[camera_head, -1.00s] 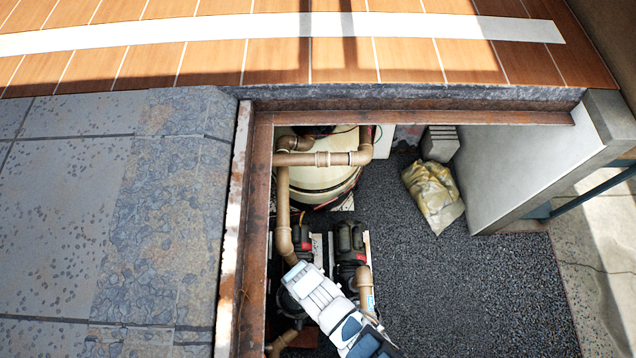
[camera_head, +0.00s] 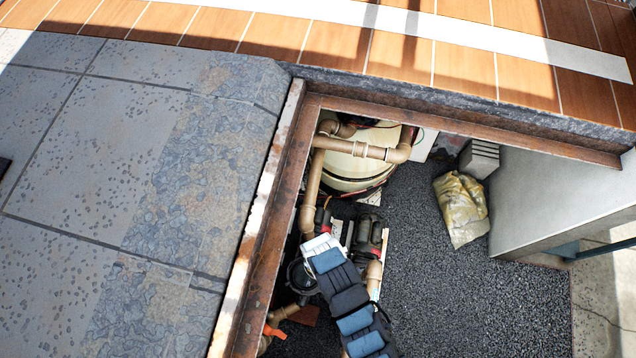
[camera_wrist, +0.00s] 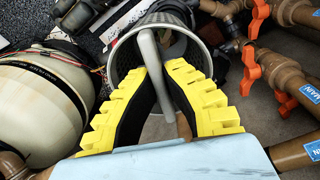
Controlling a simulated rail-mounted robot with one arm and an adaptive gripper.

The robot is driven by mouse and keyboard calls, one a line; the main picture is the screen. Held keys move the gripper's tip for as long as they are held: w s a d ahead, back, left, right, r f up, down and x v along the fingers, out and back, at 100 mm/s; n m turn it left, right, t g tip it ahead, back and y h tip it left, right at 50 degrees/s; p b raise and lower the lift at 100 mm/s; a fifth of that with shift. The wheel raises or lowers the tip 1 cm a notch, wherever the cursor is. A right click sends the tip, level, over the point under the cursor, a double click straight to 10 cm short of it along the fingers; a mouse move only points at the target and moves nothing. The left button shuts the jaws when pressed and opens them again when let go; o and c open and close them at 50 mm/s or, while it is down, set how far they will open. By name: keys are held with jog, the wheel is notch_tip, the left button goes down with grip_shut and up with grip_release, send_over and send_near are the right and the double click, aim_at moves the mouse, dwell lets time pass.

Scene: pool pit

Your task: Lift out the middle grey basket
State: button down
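A grey perforated basket (camera_wrist: 192,18) shows in the wrist view, its round opening facing the camera. A grey bar-like handle (camera_wrist: 147,50) crosses the opening and runs towards the camera. My gripper (camera_wrist: 161,68) has two yellow-backed fingers with black inner faces, one on each side of the handle. The fingertips are close to it at the basket's mouth; whether they press on it I cannot tell. In the head view my arm reaches down into the pit and hides the gripper. I cannot make out the basket there.
A cream tank (camera_head: 350,172) with brown pipes (camera_head: 350,147) stands at the pit's back. Orange-handled valves (camera_wrist: 252,70) and pipes lie right of the basket. A rusty frame edge (camera_head: 268,235) bounds the pit. A yellowish sack (camera_head: 462,208) lies on open gravel (camera_head: 440,290).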

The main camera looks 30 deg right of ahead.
jog(key=s+d+r+p, duration=0.1)
jog(key=r+p, duration=0.9)
jog(key=r, duration=1)
jog(key=s+d+r+p, duration=0.2)
jog(key=r+p, duration=0.8)
jog(key=r, duration=1)
dwell(0.3)
